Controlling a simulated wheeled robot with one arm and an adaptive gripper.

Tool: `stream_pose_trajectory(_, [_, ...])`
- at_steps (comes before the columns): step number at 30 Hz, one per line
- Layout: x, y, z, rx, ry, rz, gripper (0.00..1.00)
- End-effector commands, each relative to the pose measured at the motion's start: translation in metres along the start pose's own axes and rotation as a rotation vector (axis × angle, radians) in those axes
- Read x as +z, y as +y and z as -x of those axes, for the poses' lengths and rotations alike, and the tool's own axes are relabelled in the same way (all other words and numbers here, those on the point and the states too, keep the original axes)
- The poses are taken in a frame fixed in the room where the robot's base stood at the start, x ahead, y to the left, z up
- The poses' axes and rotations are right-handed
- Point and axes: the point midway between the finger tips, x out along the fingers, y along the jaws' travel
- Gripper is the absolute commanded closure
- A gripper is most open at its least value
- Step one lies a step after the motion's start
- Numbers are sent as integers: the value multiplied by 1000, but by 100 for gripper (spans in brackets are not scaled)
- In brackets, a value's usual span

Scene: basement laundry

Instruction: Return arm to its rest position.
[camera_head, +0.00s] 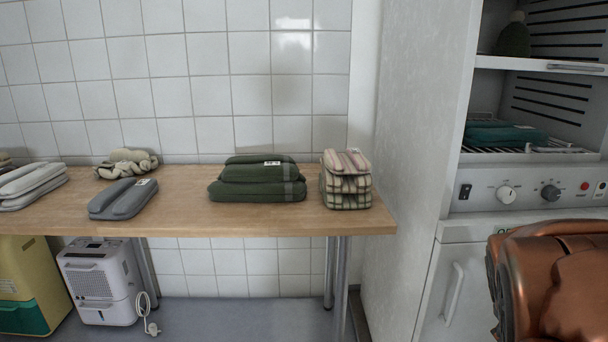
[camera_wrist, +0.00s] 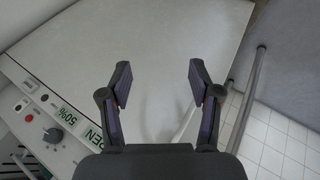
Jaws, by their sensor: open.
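My gripper (camera_wrist: 160,83) shows in the wrist view. Its two dark fingers are spread apart with nothing between them. In the head view, a copper-coloured part of my arm shows at the lower right, in front of the cabinet (camera_head: 405,130). My gripper is not visible in the head view.
A wooden table (camera_head: 270,222) holds folded green cloths (camera_head: 258,182), a checked stack (camera_head: 345,188) and grey cloths (camera_head: 122,198). The cabinet has a knob panel (camera_head: 530,192) and open shelves with a teal cloth (camera_head: 505,134). A white dehumidifier (camera_head: 97,285) stands below the table.

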Motion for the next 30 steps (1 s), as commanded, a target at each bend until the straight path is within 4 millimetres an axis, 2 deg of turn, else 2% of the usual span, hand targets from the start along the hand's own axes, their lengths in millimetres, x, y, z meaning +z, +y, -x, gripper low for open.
stream_pose_trajectory(1, [-4, 4, 23, -22, -5, -8, 37])
stream_pose_trajectory(17, [-1, -24, 155, -252, -122, -102, 37])
stream_pose_trajectory(30, [16, -40, 274, -419, -263, -126, 37])
